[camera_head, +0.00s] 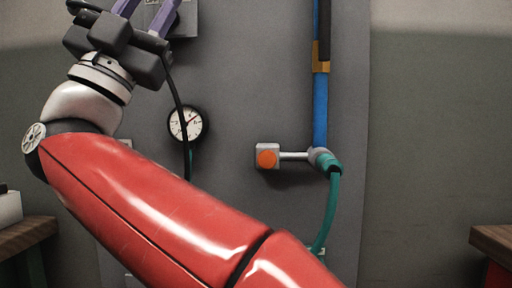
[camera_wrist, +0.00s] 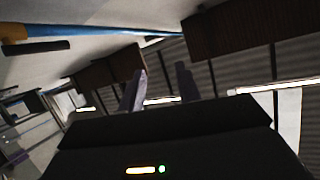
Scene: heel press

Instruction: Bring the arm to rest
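My gripper (camera_head: 143,8) is raised at the top left of the head view, in front of the grey panel (camera_head: 255,100). Its two purple fingers are apart, and their tips are cut off by the top edge. In the wrist view my gripper (camera_wrist: 161,70) also shows its fingers spread with nothing between them. My red arm runs from the lower middle up to the left and hides part of the panel. A black cable hangs down from the gripper's side.
The panel carries a round gauge (camera_head: 186,123), a grey box with an orange button (camera_head: 267,158), and a blue upright pipe (camera_head: 321,110) with a green hose (camera_head: 331,205) below it. Wooden-topped benches stand at the left (camera_head: 28,234) and right (camera_head: 494,236). The wall at right is bare.

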